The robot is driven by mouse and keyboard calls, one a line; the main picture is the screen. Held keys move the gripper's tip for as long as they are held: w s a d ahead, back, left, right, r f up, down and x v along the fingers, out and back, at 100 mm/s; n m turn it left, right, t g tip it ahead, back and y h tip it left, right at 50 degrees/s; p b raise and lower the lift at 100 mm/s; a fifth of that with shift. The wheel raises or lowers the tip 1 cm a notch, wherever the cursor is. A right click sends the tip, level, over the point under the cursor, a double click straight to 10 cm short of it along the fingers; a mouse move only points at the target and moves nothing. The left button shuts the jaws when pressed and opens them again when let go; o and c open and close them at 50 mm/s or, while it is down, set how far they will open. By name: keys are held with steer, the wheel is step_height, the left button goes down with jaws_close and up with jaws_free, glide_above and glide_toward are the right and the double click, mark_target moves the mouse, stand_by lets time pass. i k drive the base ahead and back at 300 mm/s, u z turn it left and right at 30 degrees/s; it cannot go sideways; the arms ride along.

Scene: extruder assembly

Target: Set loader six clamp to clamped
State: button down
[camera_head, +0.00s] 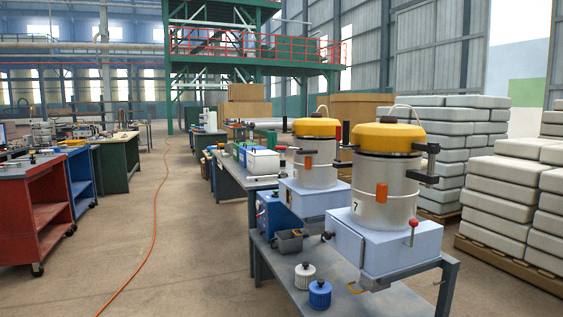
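Two drum-shaped loaders with yellow lids stand on pale blue bases at the right. The nearer loader (385,188) bears the number 7. The farther loader (316,160) stands behind it to the left; I cannot read a number on it. An orange block (308,161) is on the farther loader's front, and a dark clamp-like arm (284,148) juts out at its left. A red-tipped handle (338,133) shows between the two lids; I cannot tell which loader it belongs to. Whether any clamp is clamped is too small to tell. My gripper is not in view.
A grey bench (300,296) carries the nearer loader, with a white jar (305,276) and a blue jar (320,294) at its front. Pallets of white sacks (515,195) stand at the right. A red cart (38,212) is at the left. The floor between is open, crossed by an orange hose (154,215).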

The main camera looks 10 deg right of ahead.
mark_target(276, 148)
steer(key=u, duration=0.6)
steer(key=i, duration=1)
steer(key=u, duration=1.25)
steer(key=i, duration=0.45)
steer(key=k, duration=0.45)
steer(key=z, duration=0.15)
